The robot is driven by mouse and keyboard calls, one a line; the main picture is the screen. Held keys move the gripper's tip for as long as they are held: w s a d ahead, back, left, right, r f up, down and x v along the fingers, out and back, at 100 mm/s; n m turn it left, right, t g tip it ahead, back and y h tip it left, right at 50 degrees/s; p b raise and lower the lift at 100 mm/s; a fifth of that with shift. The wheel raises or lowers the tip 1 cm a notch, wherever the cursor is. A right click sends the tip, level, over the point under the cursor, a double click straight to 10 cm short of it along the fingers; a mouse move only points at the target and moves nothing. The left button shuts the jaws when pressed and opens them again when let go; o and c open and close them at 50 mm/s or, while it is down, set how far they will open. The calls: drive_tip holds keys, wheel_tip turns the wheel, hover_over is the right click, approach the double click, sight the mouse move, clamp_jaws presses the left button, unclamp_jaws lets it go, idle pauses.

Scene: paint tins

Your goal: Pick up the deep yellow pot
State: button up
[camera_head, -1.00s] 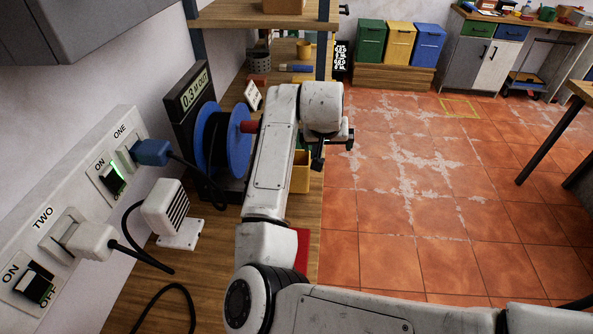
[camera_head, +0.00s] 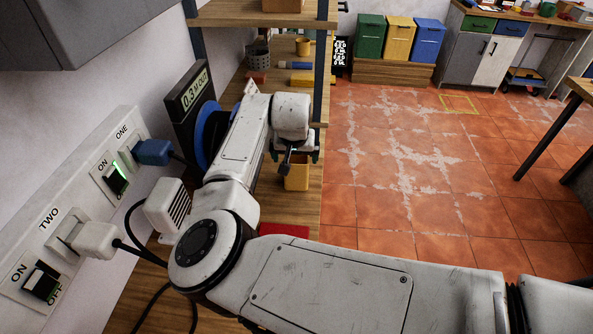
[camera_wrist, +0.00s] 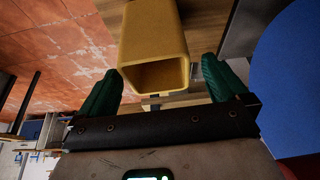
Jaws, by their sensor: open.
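The deep yellow pot (camera_head: 298,178) is a squarish, open-topped container on the wooden bench, near its right edge. In the wrist view the pot (camera_wrist: 153,35) fills the upper middle, its open mouth facing my gripper (camera_wrist: 157,78). The green fingers are spread apart, one on each side of the pot's mouth in that picture, and nothing is held. I cannot tell how far the fingertips are from the pot along the view. In the head view my gripper (camera_head: 292,156) is just above the pot and hides part of its top.
A smaller yellow cup (camera_head: 302,47), a grey perforated holder (camera_head: 257,55) and a blue-and-yellow tool (camera_head: 296,65) are farther back on the bench. A blue reel (camera_head: 207,128) stands left of my arm. A shelf post (camera_head: 320,95) rises close right of my gripper.

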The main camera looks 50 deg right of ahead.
sight(297, 162)
drive_tip(key=shift+p+x, duration=0.3)
drive_tip(key=shift+x, duration=1.9)
drive_tip(key=shift+s, duration=0.15)
drive_tip(key=c, duration=1.1)
